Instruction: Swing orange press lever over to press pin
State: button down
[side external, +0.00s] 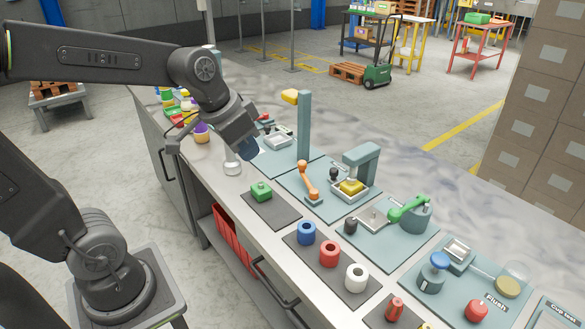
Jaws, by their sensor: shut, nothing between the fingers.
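The orange press lever (308,181) stands on a teal plate near the middle of the bench, its upper end leaning left and its lower end at the plate. To its right is a grey-teal press frame (366,160) over a light tray (340,193) holding a yellow block (351,187). A small black knobbed post (333,175) stands between the lever and the frame; I cannot tell whether it is the press pin. My gripper (247,150) is shut and empty, above the bench to the left of the lever and apart from it. Its fingertips are hard to make out.
A tall teal post (304,125) with a yellow top rises behind the lever. A green block (261,191) on a dark mat and a whitish cylinder (232,164) are at the left. A green-handled station (408,209) is at the right.

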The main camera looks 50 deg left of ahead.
jog(key=w+a+f, duration=0.4)
jog(key=w+a, duration=0.4)
jog(key=w, duration=0.1)
jog(key=m, duration=0.1)
send_near(300, 162)
notch_tip(300, 162, down, 6)
jog(key=s+a, duration=0.1)
jog(key=s, duration=0.2)
jog(key=w, duration=0.1)
jog(key=w+f, duration=0.1)
jog(key=w, duration=0.1)
jog(key=shift+w+d+f+g+h, duration=0.15)
jog(key=shift+d+g+h, duration=0.1)
jog(key=shift+g+h, duration=0.05)
jog(key=shift+w+d, duration=0.1)
jog(key=shift+w, duration=0.5)
jog(key=shift+w+d+m, duration=0.15)
jog(key=shift+w+m, duration=0.65)
jog(key=shift+w, duration=0.1)
